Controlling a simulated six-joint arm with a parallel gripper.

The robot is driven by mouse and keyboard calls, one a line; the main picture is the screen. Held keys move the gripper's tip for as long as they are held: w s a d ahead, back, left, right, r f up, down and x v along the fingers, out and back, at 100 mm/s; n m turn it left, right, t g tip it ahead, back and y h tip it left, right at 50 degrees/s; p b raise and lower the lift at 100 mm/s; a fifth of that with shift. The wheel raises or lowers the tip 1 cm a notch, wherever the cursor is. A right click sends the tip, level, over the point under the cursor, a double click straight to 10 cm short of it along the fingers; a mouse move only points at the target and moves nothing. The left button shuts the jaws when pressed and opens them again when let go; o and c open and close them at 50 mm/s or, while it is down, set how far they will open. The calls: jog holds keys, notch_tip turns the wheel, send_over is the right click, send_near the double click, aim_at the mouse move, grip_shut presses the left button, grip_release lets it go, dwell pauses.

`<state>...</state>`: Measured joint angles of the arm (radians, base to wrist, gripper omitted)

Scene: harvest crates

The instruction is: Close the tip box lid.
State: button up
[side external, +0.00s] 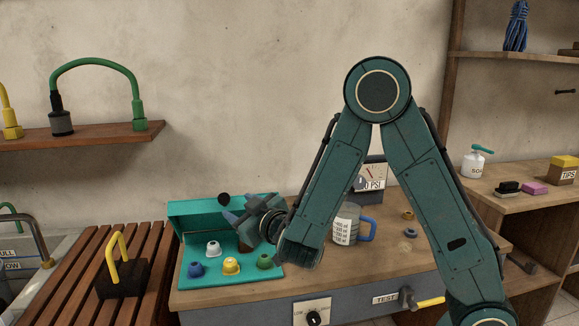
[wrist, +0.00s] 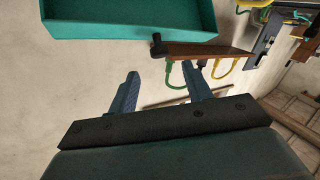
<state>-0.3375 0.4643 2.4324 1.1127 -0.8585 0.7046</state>
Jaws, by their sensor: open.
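The teal tip box (side external: 219,283) stands at the left end of the wooden bench. Its teal lid (side external: 196,208) is up, at the back of the box. White, blue, yellow and green tips sit in the base. A black knob (side external: 223,199) shows at the lid; the wrist view also shows the lid (wrist: 130,22) and the knob (wrist: 156,45) at its corner. My gripper (side external: 232,212) is in front of the lid, above the base. In the wrist view my gripper (wrist: 160,72) has its blue fingers apart and empty, with the knob beyond them. My gripper hides part of the lid.
A measuring jug (side external: 346,225) with a blue handle and a pressure gauge (side external: 372,176) stand on the bench (side external: 345,268) right of the box. A slatted rack (side external: 60,283) with a yellow-handled block (side external: 122,278) lies left. A wall shelf (side external: 90,145) holds a green hose.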

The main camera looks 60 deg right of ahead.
jog(key=shift+v, duration=1.55)
